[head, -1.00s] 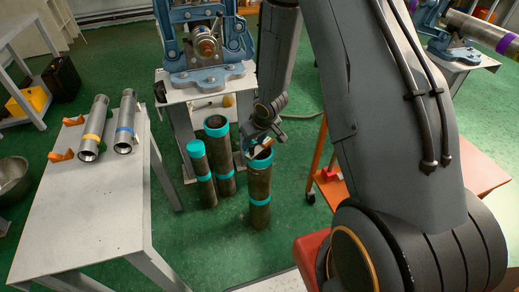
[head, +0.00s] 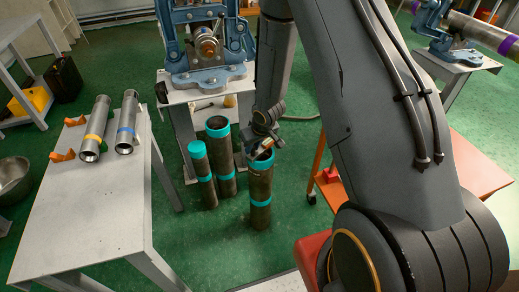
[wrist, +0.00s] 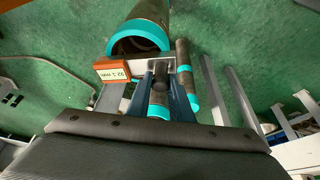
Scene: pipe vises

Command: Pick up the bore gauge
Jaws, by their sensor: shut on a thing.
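The bore gauge is a grey metal bar with an orange-edged white tag reading "92.1 mm" and a dark round handle. In the wrist view its tag end (wrist: 116,70) lies in front of the mouth of a wide standing pipe (wrist: 150,37). My gripper (wrist: 160,82) is shut on the gauge's dark handle, with a blue finger on each side. In the head view my gripper (head: 264,133) is at the top of the right-hand teal-banded pipe (head: 260,190), and the gauge (head: 265,147) shows small at its rim. I cannot tell whether the gauge touches the pipe.
Two more teal-topped pipes (head: 221,160) stand close on the left. A blue vise (head: 207,50) stands on a bench behind. A grey table (head: 90,190) at left bears two metal tubes (head: 127,122) and orange blocks. An orange cart (head: 325,165) stands at right.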

